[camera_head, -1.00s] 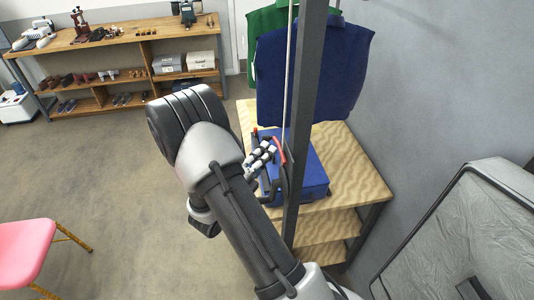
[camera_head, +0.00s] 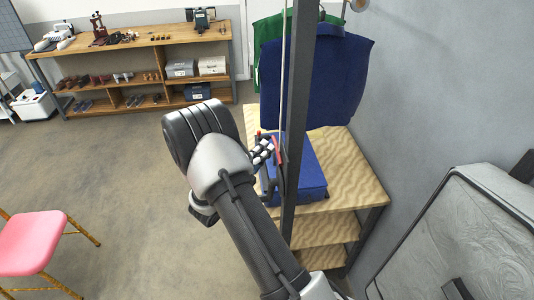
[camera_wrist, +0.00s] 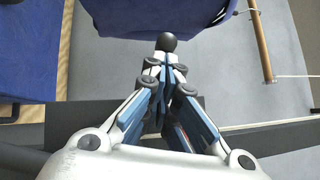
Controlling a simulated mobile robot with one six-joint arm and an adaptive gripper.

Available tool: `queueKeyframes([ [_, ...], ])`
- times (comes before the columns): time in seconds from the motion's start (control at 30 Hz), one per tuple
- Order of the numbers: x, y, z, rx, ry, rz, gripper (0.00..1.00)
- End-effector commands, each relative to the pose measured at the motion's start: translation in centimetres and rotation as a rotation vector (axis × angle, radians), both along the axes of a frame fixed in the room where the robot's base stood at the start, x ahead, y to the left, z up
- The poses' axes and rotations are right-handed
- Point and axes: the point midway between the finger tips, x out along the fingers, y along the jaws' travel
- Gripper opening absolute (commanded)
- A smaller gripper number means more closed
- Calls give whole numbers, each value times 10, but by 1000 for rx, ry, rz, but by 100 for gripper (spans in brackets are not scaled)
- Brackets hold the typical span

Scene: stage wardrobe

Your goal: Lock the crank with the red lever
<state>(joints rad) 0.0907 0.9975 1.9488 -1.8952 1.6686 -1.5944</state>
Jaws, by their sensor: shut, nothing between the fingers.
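The red lever (camera_head: 277,150) shows as a short red strip beside the dark upright post in the head view. My gripper (camera_head: 264,149) is just left of it; whether they touch is unclear. In the wrist view my gripper (camera_wrist: 166,65) is shut and empty, with its fingertips close to a black ball knob (camera_wrist: 167,41). A small red patch (camera_wrist: 181,134) shows below, between the finger links. I cannot tell whether the knob belongs to the lever. A wooden rod (camera_wrist: 262,45) at upper right may be the crank handle. The rest of the crank is hidden.
The dark post (camera_head: 297,110) stands close right of my gripper. A blue case (camera_head: 308,172) lies on a wooden shelf unit (camera_head: 350,175) behind it. Blue garment (camera_head: 330,80) hangs above. A pink chair (camera_head: 32,240) stands left; floor between is free.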

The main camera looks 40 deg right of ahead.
Motion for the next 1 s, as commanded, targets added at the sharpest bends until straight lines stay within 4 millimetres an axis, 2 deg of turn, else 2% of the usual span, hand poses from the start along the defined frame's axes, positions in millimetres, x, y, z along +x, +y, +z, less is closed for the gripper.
queueKeyframes([
  [0.3,7,-4,7,2,0,2,0],
  [1.0,10,-5,9,4,0,5,0],
])
